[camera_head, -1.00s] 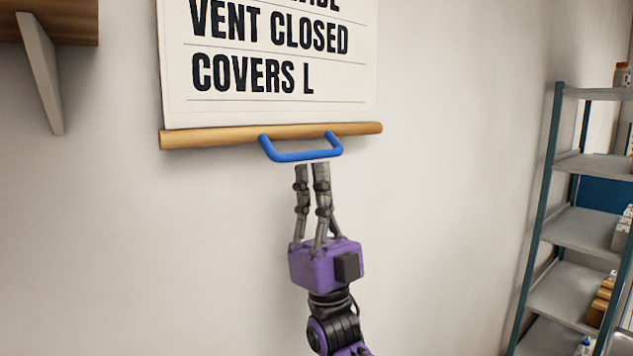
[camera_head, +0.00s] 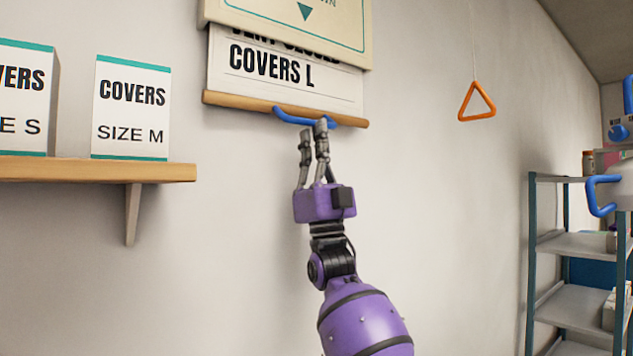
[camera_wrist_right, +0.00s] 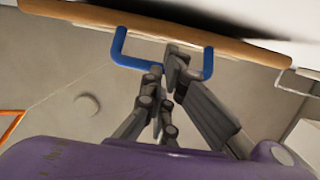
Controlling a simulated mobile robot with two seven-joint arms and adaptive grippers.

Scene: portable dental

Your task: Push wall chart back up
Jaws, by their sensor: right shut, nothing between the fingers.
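The wall chart (camera_head: 285,80) hangs on the wall, its "COVERS L" line in full view and the line above partly hidden behind a cream panel (camera_head: 345,45). A wooden bar (camera_head: 235,101) runs along its lower edge, with a blue handle (camera_head: 290,117) below it. My right gripper (camera_head: 313,130) points up, shut and empty, with its fingertips at the handle. In the right wrist view the fingertips (camera_wrist_right: 163,68) overlap the blue handle (camera_wrist_right: 129,60), near the wooden bar (camera_wrist_right: 190,33); firm contact cannot be told. My left gripper is not in view.
A wooden shelf (camera_head: 90,170) with boxes of covers (camera_head: 130,108) juts out at left. An orange triangle pull (camera_head: 477,102) hangs on a cord to the right. A metal rack (camera_head: 572,243) stands at far right. The wall beside my arm is bare.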

